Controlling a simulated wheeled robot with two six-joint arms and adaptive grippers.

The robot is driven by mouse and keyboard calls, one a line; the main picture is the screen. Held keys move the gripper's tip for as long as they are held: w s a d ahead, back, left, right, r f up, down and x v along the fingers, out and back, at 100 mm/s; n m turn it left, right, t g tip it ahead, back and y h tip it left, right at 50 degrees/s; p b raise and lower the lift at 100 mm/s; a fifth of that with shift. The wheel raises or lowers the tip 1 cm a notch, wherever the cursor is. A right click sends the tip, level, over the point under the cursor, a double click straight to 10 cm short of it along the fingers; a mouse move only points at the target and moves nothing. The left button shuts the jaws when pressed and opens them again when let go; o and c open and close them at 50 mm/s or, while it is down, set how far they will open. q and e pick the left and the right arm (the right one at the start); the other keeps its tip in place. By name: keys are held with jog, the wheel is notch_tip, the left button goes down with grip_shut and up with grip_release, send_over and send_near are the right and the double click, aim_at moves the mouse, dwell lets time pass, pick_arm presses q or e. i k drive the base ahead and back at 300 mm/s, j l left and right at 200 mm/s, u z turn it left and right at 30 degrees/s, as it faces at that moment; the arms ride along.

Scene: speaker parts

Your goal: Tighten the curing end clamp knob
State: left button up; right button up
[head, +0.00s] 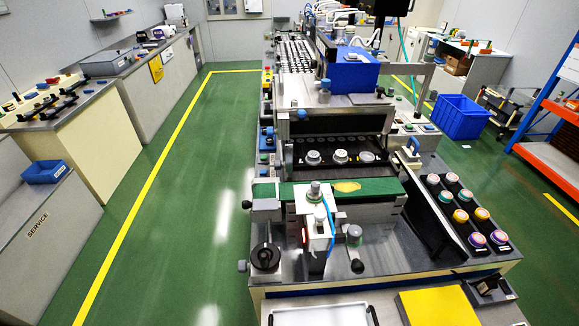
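Several knobs show on the near end of the central machine (420,258) in the head view. A large black round knob (265,257) is at the front left. A grey-topped knob (354,234) stands upright right of the white post unit (318,228). A grey cylindrical knob (264,204) is at the left end of the green bar (285,193). I cannot tell which one is the curing end clamp knob, or how tight any is. Neither of my grippers is in view, and nothing touches the knobs.
A black rack (436,202) of coloured round parts lies on the right. A white tray (320,316) and a yellow panel (437,308) are at the near edge. A blue crate (460,117) stands on the floor at right. The green aisle (165,220) at left is clear.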

aim_at(277, 165)
jog(key=i+j+z, duration=0.15)
jog(key=j+z, duration=0.2)
jog(key=j, duration=0.15)
jog(key=i+j+z, duration=0.1)
jog(key=j+z, duration=0.2)
jog(key=j, duration=0.25)
jog(key=j+z, duration=0.35)
jog(key=j, duration=0.15)
